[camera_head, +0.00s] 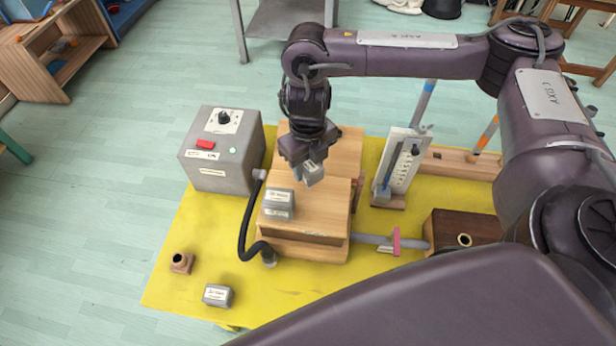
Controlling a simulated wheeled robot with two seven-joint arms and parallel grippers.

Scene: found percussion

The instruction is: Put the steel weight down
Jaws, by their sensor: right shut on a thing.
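My right gripper (311,168) points down over the wooden box (315,235) and is shut on a small grey steel weight (314,174). The held weight is near the back part of the box top; I cannot tell whether it touches the wood. Two more labelled grey weights (279,198) appear stacked at the left side of the box top, in front and left of the gripper. Another grey weight (218,295) lies on the yellow table (178,268) at the front left. My left gripper is not in view.
A white gauge stand (400,168) stands right. A pipe with a pink piece (396,242) leads towards a dark wooden box (460,228).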

